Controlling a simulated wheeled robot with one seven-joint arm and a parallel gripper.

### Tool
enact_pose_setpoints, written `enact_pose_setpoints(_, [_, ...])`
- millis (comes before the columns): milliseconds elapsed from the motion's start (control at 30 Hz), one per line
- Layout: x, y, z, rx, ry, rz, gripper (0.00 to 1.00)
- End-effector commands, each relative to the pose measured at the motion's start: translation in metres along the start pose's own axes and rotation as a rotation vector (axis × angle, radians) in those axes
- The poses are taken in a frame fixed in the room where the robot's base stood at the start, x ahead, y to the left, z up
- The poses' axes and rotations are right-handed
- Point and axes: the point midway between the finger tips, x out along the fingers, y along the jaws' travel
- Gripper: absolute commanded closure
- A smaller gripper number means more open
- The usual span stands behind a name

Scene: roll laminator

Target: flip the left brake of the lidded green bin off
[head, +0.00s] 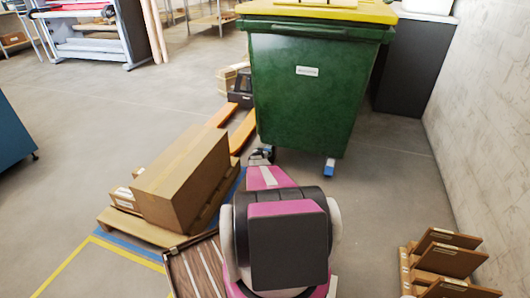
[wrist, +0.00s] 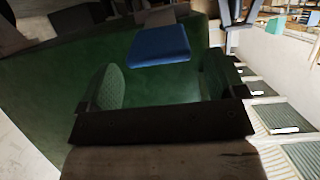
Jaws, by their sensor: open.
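The green bin (head: 305,95) with a yellow lid (head: 320,10) stands upright ahead of me. At its lower right a caster with a blue brake pedal (head: 329,168) shows. The lower left caster is mostly hidden behind my arm in the head view. My gripper (head: 262,154) is low by that left corner. In the wrist view my gripper (wrist: 163,80) is open, its two green-padded fingers apart with nothing between them. A blue brake pedal (wrist: 158,46) lies just beyond the fingertips, roughly centred between them. I cannot tell whether they touch it.
A pallet (head: 135,230) with a large cardboard box (head: 182,175) stands left of my arm. Orange forks (head: 242,132) lie beside the bin's left side. A dark cabinet (head: 410,65) and a concrete wall (head: 490,110) are at right. Floor right of my arm is clear up to a wooden rack (head: 440,265).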

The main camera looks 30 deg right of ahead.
Motion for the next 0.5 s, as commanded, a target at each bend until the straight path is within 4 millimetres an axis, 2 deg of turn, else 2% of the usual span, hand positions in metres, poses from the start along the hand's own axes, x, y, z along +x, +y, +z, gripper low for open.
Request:
enact_pose_setpoints(33, [-0.015,0.001,-0.001,0.0,0.0,0.0,0.11])
enact_pose_setpoints(233, [-0.052,0.001,-0.001,-0.002,0.0,-0.002,0.11])
enact_pose_setpoints(333, [-0.063,0.001,-0.001,-0.002,0.0,-0.001,0.11])
enact_pose_setpoints(500, [-0.069,0.0,0.0,-0.002,0.001,0.0,0.11])
